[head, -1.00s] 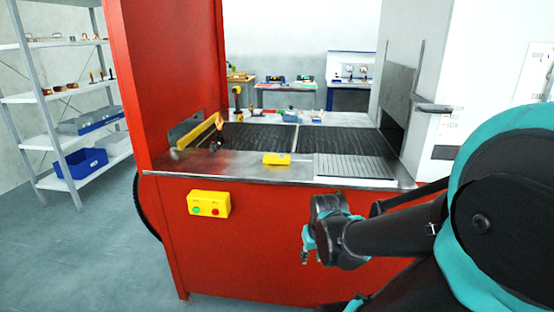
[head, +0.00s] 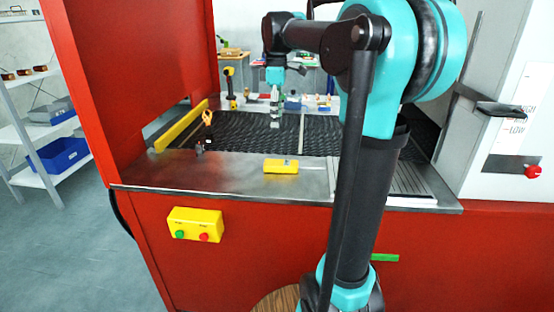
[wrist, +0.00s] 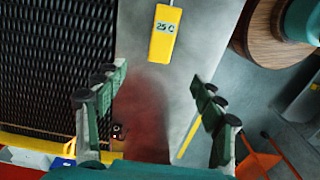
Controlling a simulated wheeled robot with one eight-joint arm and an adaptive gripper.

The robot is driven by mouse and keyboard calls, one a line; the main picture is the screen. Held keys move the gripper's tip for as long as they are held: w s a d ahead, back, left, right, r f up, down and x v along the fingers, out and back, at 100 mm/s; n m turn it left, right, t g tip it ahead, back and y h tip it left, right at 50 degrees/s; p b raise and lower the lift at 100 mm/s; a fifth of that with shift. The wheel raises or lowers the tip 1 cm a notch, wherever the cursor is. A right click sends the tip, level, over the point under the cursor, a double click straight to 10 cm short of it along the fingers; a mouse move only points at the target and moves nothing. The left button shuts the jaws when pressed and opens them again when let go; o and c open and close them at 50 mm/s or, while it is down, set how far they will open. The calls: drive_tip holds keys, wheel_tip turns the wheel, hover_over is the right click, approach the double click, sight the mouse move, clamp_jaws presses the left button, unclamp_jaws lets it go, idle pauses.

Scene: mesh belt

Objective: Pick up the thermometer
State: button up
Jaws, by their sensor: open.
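The thermometer (head: 281,166) is a small yellow block lying on the metal ledge in front of the mesh belt (head: 318,135). In the wrist view the thermometer (wrist: 165,35) is at the top, with a display reading 25 C. My gripper (head: 275,118) hangs above the belt, behind the thermometer in the head view. In the wrist view my gripper (wrist: 158,78) has its fingers spread wide with nothing between them. The thermometer lies beyond the fingertips, apart from them.
A yellow button box (head: 194,225) is on the red front panel. Small items line the far side of the belt. The ledge around the thermometer looks clear.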

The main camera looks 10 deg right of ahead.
hover_over(275, 162)
drive_tip(key=f, duration=1.1)
drive_tip(key=shift+w+d+f, duration=0.15)
drive_tip(key=shift+w+d, duration=0.1)
drive_tip(key=shift+w, duration=0.05)
drive_tip(key=shift+s+a+f, duration=0.1)
drive_tip(key=shift+s+f, duration=0.05)
drive_tip(key=shift+f, duration=1.3)
drive_tip(key=shift+s+f, duration=0.15)
drive_tip(key=shift+f, duration=1.25)
drive_tip(key=c, duration=1.3)
drive_tip(key=shift+r, duration=0.1)
drive_tip(key=shift+c, duration=0.2)
wheel_tip(275, 162, up, 20)
